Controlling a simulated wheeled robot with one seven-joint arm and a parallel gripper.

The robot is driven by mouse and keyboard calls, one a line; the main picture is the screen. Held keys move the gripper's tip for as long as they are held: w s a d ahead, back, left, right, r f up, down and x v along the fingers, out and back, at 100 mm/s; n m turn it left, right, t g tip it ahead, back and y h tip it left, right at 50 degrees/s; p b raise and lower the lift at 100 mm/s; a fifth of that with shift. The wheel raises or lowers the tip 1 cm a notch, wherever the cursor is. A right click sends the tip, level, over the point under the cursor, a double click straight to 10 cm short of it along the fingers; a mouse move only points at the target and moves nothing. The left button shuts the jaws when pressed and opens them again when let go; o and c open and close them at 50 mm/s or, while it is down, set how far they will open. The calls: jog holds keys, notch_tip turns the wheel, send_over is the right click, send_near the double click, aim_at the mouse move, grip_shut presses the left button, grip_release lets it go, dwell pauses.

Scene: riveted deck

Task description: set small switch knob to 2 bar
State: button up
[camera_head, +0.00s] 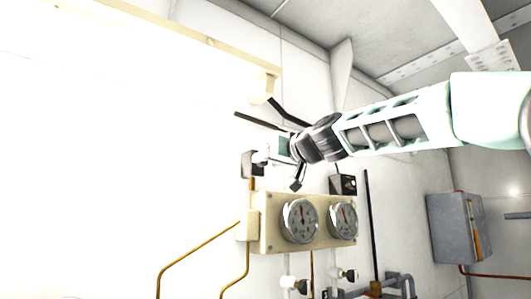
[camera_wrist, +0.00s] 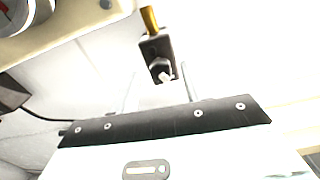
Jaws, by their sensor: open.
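A small dark switch box (camera_head: 248,166) is on the white wall, above the left end of the gauge panel. In the wrist view the switch box (camera_wrist: 156,50) has a dark round knob (camera_wrist: 160,67) with a pale pointer, below a brass pipe end. Any scale marks are too small to read. My gripper (camera_head: 268,157) is right at the switch box, reaching in from the right. In the wrist view its two thin pale fingers (camera_wrist: 158,88) stand apart on either side of the knob's line, with nothing gripped. I cannot tell whether they touch the knob.
A cream panel (camera_head: 266,236) with two round gauges (camera_head: 300,221) (camera_head: 342,220) is below my gripper. Another dark box (camera_head: 343,184) is on the wall to the right. Brass pipes (camera_head: 200,246) run below left. Valves (camera_head: 346,275) and a grey cabinet (camera_head: 458,228) are lower right.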

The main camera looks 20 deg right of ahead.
jog(key=shift+x, duration=1)
jog(key=c, duration=1)
jog(key=shift+m, duration=0.3)
jog(key=m, duration=1.1)
jog(key=shift+p, duration=0.3)
